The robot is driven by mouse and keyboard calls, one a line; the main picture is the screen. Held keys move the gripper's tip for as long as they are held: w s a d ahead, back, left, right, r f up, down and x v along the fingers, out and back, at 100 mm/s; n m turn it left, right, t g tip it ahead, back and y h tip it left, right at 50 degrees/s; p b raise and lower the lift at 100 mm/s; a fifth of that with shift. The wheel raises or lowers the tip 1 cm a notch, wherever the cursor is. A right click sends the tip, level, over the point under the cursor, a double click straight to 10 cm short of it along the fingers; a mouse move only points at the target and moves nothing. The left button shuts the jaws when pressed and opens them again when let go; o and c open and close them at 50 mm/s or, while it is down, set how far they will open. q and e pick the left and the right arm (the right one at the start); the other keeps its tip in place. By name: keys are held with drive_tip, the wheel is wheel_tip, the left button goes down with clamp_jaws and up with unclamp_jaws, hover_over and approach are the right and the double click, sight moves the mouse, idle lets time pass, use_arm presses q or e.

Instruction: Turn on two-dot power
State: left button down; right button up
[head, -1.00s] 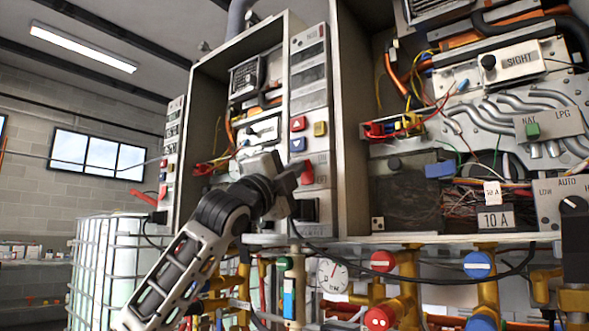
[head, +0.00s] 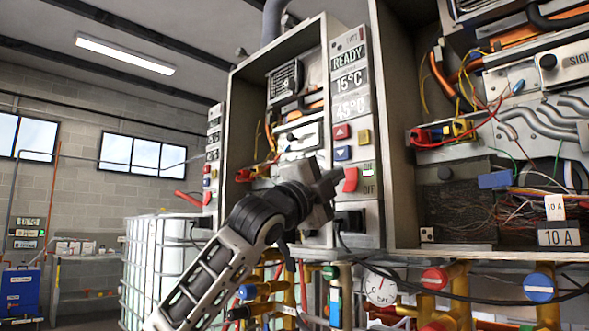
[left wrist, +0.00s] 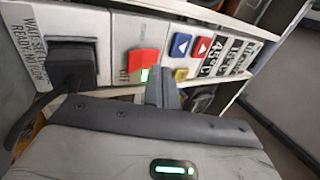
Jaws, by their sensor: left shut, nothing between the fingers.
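A red power switch (head: 351,179) sits on the middle heater's control panel (head: 370,213), beside an OFF label. In the left wrist view the red switch (left wrist: 141,62) shows a green lit strip at its edge. The panel's display (head: 349,80) is lit and reads READY, 15°C and 45°C. My left gripper (head: 338,181) is shut and empty, just left of the switch in the head view. In the left wrist view its closed fingers (left wrist: 163,88) are beside the switch; I cannot tell whether they touch. Any dot marking is too small to read. My right gripper is out of view.
Red, blue and yellow buttons (head: 342,153) sit above the switch. An open heater with loose wires (head: 520,210) stands at the right. Pipes, valves and a gauge (head: 380,288) lie below. Another display panel (head: 213,150) stands farther left.

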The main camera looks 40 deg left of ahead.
use_arm(q)
drive_tip(key=s+a+b, duration=0.1)
drive_tip(key=s, duration=1)
drive_tip(key=shift+s+a, duration=0.15)
drive_tip(key=shift+a, duration=0.2)
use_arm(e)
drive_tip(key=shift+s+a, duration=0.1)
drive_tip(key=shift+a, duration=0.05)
use_arm(q)
drive_tip(key=shift+r, duration=0.1)
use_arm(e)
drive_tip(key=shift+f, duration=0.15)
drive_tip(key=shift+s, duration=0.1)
